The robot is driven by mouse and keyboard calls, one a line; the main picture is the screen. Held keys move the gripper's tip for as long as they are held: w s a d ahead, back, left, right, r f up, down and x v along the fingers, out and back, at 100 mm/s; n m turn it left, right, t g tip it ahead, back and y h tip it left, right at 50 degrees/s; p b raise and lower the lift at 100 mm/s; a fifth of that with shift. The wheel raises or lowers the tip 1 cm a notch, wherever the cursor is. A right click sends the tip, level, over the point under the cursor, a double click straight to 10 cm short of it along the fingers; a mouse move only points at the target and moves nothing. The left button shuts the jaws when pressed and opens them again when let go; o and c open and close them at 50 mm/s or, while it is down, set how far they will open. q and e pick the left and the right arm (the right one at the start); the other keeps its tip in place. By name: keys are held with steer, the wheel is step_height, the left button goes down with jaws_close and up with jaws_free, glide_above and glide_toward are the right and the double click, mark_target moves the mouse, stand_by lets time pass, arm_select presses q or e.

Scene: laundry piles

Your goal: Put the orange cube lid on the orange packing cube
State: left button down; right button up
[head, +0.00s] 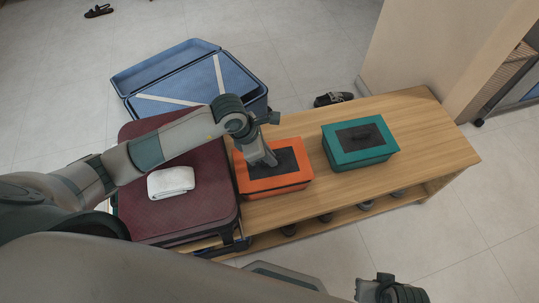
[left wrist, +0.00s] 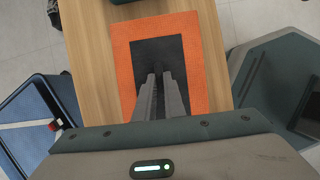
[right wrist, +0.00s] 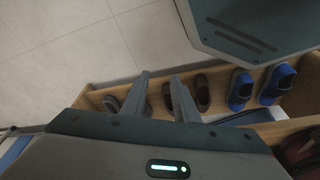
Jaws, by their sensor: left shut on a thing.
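The orange cube lid (head: 254,182) has a dark grey panel in its middle and lies over the orange packing cube (head: 278,191) on the wooden bench. The two look lined up from above; I cannot tell whether the lid is fully seated. My left gripper (head: 272,163) points down at the dark panel and is shut on the lid. In the left wrist view, its fingers (left wrist: 160,76) are close together over the panel of the lid (left wrist: 202,60). My right gripper (right wrist: 160,76) is empty and open, away from the cube, beyond the bench's front edge.
A teal packing cube (head: 362,157) stands right of the orange one on the bench (head: 430,130). A maroon suitcase (head: 180,205) with a folded white cloth (head: 171,181) is at left. An open blue suitcase (head: 190,85) lies behind. Shoes (right wrist: 240,90) sit on the lower shelf.

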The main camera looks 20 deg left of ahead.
arm_select(q)
steer(key=shift+f, duration=0.35)
steer(key=c, duration=1.8)
jaws_free()
steer(key=shift+c, duration=0.2)
arm_select(e)
steer(key=shift+w+a+r+t, duration=0.3)
steer(key=shift+a, duration=0.2)
steer(key=shift+d, duration=0.1)
